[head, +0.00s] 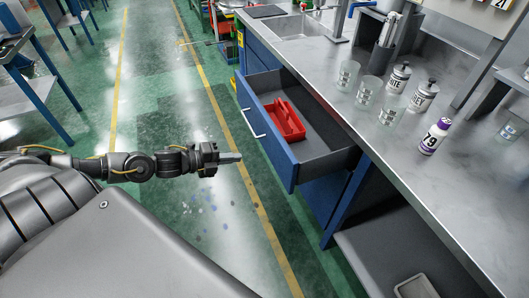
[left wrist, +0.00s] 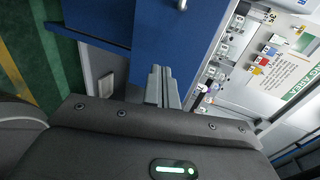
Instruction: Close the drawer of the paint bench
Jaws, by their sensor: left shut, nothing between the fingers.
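The drawer (head: 306,140) of the paint bench (head: 367,120) is pulled well out in the head view. Its blue front with a pale handle (head: 252,123) faces left, and a red tray (head: 285,120) lies inside. My left gripper (head: 236,157) is shut and empty, over the aisle to the left of the drawer front, with a gap showing between them. In the left wrist view the shut fingers (left wrist: 158,86) point toward a blue panel (left wrist: 178,45), with a bit of a handle at the top edge. My right gripper is in neither view.
On the bench top stand clear cups (head: 347,74), white bottles (head: 398,78) and a bottle marked 79 (head: 434,136). A sink (head: 298,26) is farther back. A grey lower shelf (head: 400,250) lies at the front right.

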